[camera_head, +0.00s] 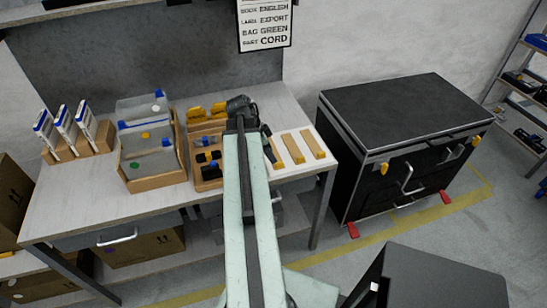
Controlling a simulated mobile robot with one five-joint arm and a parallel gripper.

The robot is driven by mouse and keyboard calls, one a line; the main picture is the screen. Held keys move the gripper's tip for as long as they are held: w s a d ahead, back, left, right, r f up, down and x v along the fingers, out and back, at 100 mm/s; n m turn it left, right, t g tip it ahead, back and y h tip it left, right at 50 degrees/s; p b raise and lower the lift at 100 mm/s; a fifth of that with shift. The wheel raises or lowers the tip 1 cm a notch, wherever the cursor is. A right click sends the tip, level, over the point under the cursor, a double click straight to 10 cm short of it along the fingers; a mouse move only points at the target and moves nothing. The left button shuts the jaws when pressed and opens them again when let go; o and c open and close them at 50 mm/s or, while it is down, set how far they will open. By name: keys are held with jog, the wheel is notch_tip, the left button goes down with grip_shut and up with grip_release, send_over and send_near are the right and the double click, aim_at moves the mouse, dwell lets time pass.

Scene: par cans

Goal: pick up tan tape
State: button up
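My gripper (267,139) is dark and small at the far end of my pale green arm, over the right part of the workbench. I cannot tell whether its fingers are open or shut, or whether they touch anything. No roll of tan tape can be made out for certain. Two tan-yellow bars (293,148) (313,144) lie side by side on a white board just right of my gripper. A third tan piece (276,162) shows partly beside the gripper. My arm hides part of the bench there.
A wooden tray (207,184) with yellow and dark items stands left of my arm. Further left are a cardboard bin (157,183) with clear bags and a rack (82,155) of white-blue boxes. A black cabinet (400,120) stands right. Bare bench (80,195) shows at front left.

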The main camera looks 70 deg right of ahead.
jog(key=shift+b+x, duration=0.4)
jog(key=shift+x, duration=0.55)
jog(key=shift+d, duration=0.1)
jog(key=b+x, duration=0.5)
jog(key=shift+w+d+f, duration=0.1)
jog(key=shift+d+f, duration=0.05)
grip_shut()
